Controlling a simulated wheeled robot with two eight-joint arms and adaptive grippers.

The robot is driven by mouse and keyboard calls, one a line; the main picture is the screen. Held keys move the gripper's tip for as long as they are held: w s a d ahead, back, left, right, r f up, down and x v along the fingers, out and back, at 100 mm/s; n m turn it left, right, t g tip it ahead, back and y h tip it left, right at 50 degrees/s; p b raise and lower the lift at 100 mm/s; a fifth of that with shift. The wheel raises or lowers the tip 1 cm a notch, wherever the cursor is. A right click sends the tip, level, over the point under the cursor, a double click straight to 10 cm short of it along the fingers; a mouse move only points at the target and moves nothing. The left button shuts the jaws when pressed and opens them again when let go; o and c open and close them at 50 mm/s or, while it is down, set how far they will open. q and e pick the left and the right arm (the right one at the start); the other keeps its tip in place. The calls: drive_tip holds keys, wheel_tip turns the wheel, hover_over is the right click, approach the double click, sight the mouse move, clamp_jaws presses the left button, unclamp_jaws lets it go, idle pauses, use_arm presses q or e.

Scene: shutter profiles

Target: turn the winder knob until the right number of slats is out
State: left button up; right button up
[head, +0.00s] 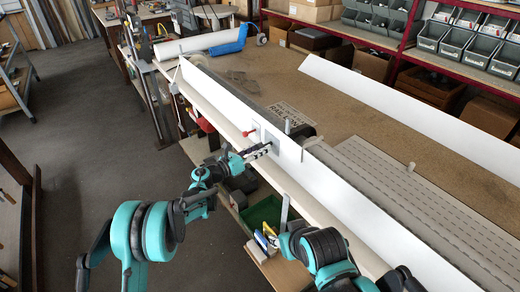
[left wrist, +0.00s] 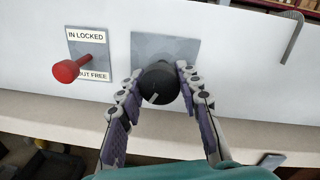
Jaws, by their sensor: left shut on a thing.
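The black winder knob (left wrist: 158,82) sits on a grey square plate (left wrist: 185,50) on a long white board. A pale line on its face points down, slightly left. My left gripper (left wrist: 160,88) is shut on the knob, one finger on each side. In the head view my left gripper (head: 268,150) reaches the board's front face, and its fingers hide the knob. A grey sheet with rows of dark slots (head: 400,190) lies behind the board; I cannot count slats out. My right arm shows at the bottom, but its gripper is not in view.
A red plunger (left wrist: 68,70) sticks out left of the knob, by a label reading IN LOCKED, OUT FREE. A bent grey rod (left wrist: 292,35) is at upper right. A green bin (head: 262,214) stands below the bench. Brown bench top (head: 300,85) is mostly clear.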

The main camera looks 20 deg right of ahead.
use_arm(q)
drive_tip(key=shift+n, duration=0.4)
drive_tip(key=n, duration=0.2)
drive_tip(key=shift+n, duration=0.4)
drive_tip(key=n, duration=0.3)
drive_tip(key=shift+n+g, duration=0.3)
drive_tip(key=n, duration=0.6)
drive_tip(key=shift+g, duration=0.3)
drive_tip(key=o, duration=1.2)
drive_tip(key=shift+a, duration=0.1)
